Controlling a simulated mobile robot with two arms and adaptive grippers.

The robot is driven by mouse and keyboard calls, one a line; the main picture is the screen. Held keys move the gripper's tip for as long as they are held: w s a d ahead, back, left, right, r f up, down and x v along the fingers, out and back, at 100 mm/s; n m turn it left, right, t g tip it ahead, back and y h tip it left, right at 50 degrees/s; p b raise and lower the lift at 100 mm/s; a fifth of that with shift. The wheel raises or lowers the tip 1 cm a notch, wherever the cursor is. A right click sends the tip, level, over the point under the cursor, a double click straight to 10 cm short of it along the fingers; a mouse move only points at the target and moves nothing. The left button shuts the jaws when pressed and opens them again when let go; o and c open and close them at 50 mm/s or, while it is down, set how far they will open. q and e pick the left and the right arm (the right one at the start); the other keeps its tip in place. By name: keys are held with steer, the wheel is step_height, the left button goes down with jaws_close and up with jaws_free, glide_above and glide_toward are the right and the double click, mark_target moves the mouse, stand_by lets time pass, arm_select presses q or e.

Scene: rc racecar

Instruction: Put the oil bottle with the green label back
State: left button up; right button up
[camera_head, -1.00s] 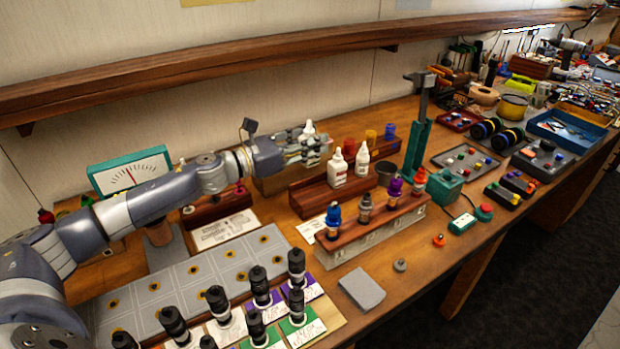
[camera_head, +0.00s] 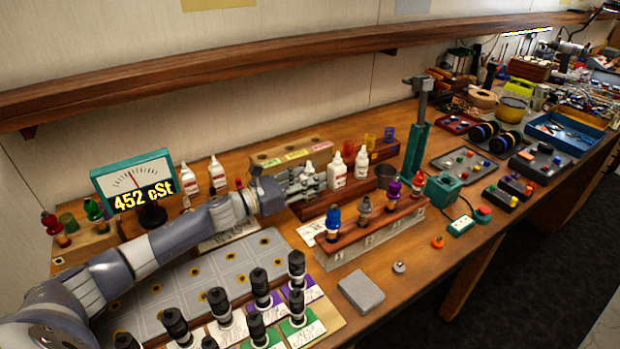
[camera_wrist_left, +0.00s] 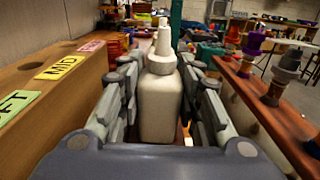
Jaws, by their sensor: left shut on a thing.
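My left gripper (camera_head: 308,182) is shut on a white oil bottle (camera_wrist_left: 160,100) with a pale conical nozzle, held upright between the fingers in the left wrist view. Its label is hidden, so I cannot tell its colour. The gripper is at the left end of a dark wooden bottle rack (camera_head: 318,207). Two white bottles, a nearer one (camera_head: 336,172) and a farther one (camera_head: 361,163), stand just right of it. I cannot tell whether the held bottle touches the rack. My right gripper is not in view.
A wooden block (camera_head: 262,158) with green, yellow and pink labels lies behind the gripper. A rack (camera_head: 375,230) with several coloured-top shocks is in front. The meter (camera_head: 132,180) reads 452 cSt, with two white bottles (camera_head: 217,172) beside it. A long shelf (camera_head: 250,60) runs above.

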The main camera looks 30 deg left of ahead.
arm_select(q)
steer(key=shift+f, duration=0.15)
steer(key=o, duration=1)
steer(key=shift+o, duration=0.2)
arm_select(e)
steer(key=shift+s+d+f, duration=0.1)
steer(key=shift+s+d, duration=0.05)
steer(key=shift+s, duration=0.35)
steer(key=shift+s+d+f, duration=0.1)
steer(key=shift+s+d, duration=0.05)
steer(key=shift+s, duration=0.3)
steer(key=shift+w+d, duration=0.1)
arm_select(q)
steer(key=shift+r, duration=0.25)
steer(key=shift+s+a+f, duration=0.1)
steer(key=shift+s+f, duration=0.1)
steer(key=shift+f, duration=0.05)
steer(key=b+v, duration=0.2)
steer(key=v, duration=0.9)
steer(key=shift+s+a+r+b, duration=0.2)
steer(key=shift+b, duration=0.15)
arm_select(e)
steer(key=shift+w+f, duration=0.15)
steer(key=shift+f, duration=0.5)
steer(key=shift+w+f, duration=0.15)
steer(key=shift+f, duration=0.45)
